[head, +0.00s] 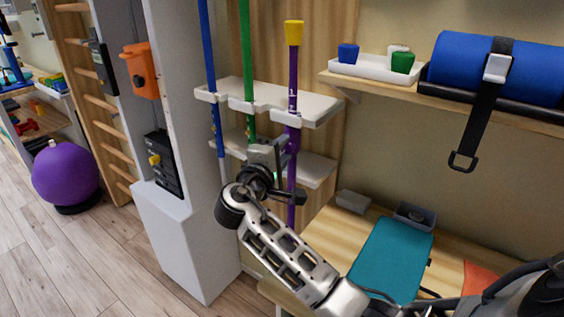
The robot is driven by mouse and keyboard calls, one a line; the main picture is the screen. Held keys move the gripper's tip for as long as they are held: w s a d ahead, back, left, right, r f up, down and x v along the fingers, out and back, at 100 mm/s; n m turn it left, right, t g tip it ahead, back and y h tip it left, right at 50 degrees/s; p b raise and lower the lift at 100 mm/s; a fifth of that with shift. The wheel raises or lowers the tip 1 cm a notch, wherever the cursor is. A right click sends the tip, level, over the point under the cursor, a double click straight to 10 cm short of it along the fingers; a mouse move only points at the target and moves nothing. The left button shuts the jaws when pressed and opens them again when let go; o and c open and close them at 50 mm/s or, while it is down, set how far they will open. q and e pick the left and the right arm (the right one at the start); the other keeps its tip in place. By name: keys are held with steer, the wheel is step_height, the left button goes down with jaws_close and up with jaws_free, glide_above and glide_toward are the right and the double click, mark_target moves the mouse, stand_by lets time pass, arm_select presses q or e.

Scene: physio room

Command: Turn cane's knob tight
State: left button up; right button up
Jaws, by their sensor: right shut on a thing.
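A purple cane (293,75) with a yellow top stands upright in the white rack. A wider purple part, which looks like its knob or collar (293,140), shows just below the upper shelf. My right gripper (284,157) reaches up from below and is at the cane by this part. It is shut on the cane's knob, and its fingers hide most of the contact. I cannot tell how tight the knob is. My left gripper is not in view.
A green cane (246,50) and a blue cane (207,60) stand in the white rack (320,112) left of the purple one. A grey-white pillar (185,80) is close on the left. A teal case (395,258) lies on the wooden bench at right, below a shelf with a blue roll (540,68).

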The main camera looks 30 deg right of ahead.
steer(key=m+b, duration=0.2)
steer(key=m, duration=0.1)
steer(key=shift+f+b, duration=0.25)
steer(key=shift+b, duration=0.15)
steer(key=m+b, duration=0.2)
steer(key=b, duration=0.1)
steer(key=shift+m, duration=0.3)
steer(key=m+b, duration=0.3)
steer(key=b, duration=0.1)
steer(key=shift+m, duration=0.3)
steer(key=shift+r+m+b, duration=0.1)
steer(key=shift+m+b, duration=1)
steer(key=shift+m, duration=0.3)
steer(key=shift+r+m+b, duration=0.15)
steer(key=shift+m+b, duration=0.45)
steer(key=shift+b, duration=0.15)
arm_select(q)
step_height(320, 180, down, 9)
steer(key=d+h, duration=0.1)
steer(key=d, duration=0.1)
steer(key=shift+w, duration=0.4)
arm_select(e)
steer(key=shift+r, duration=0.1)
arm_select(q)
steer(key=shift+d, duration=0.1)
arm_select(e)
steer(key=shift+m, duration=0.3)
